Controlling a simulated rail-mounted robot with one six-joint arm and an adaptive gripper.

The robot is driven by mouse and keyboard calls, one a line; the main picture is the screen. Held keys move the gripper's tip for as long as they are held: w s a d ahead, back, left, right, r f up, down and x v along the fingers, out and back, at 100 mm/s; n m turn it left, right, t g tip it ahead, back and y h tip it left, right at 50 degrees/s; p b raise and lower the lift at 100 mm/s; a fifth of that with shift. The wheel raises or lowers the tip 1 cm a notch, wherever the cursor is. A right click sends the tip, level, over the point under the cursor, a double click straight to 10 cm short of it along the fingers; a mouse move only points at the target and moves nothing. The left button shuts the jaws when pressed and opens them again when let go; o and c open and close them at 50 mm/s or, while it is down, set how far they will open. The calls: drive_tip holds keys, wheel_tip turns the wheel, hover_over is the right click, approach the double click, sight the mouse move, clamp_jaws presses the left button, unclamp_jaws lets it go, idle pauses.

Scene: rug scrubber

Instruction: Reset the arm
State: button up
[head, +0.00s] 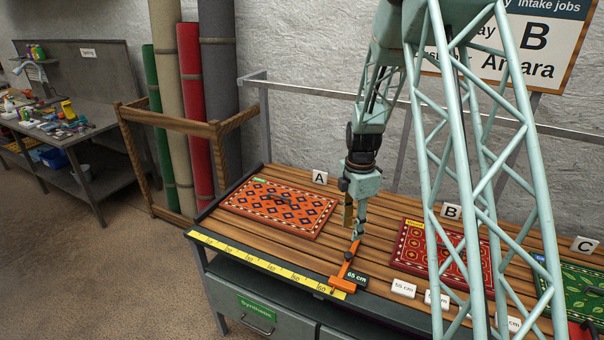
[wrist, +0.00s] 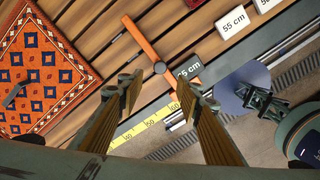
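My arm reaches down from the top of the head view, bent so that my gripper (head: 354,222) hangs over the wooden slatted table. In the wrist view my gripper (wrist: 168,92) has its two wood-coloured fingers well apart, with nothing held between them. An orange bar with a pivot (head: 347,268) lies at the table's front edge, just below my gripper, near a dark "65 cm" tag (head: 355,277). The same orange bar (wrist: 146,44) shows beyond the fingertips in the wrist view. Whether a fingertip touches it I cannot tell.
An orange rug (head: 279,208) lies left, a red rug (head: 428,251) right of my gripper, and a green rug (head: 583,292) far right. A yellow ruler (head: 262,262) runs along the front edge. White size tags (head: 403,288) stand right. A rail runs behind the table.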

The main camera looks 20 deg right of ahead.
drive_tip(key=s+a+r+m+t+b, duration=0.1)
drive_tip(key=s+a+r+m+b, duration=0.3)
drive_tip(key=s+r, duration=0.55)
drive_tip(key=s+a+r+m+t+b, duration=0.1)
drive_tip(key=s+a+r+m+b, duration=0.35)
drive_tip(key=r, duration=0.85)
drive_tip(key=s+a+m+b, duration=0.1)
drive_tip(key=s+a+m, duration=0.1)
drive_tip(key=s, duration=0.8)
drive_tip(key=s+a+r+m+t+b, duration=0.1)
drive_tip(key=s+m, duration=0.4)
drive_tip(key=s, duration=0.5)
drive_tip(key=s+a+r+m+t+b, duration=0.1)
drive_tip(key=s+a+m+b, duration=0.2)
drive_tip(key=s, duration=0.8)
drive_tip(key=shift+a, duration=0.7)
idle(0.6)
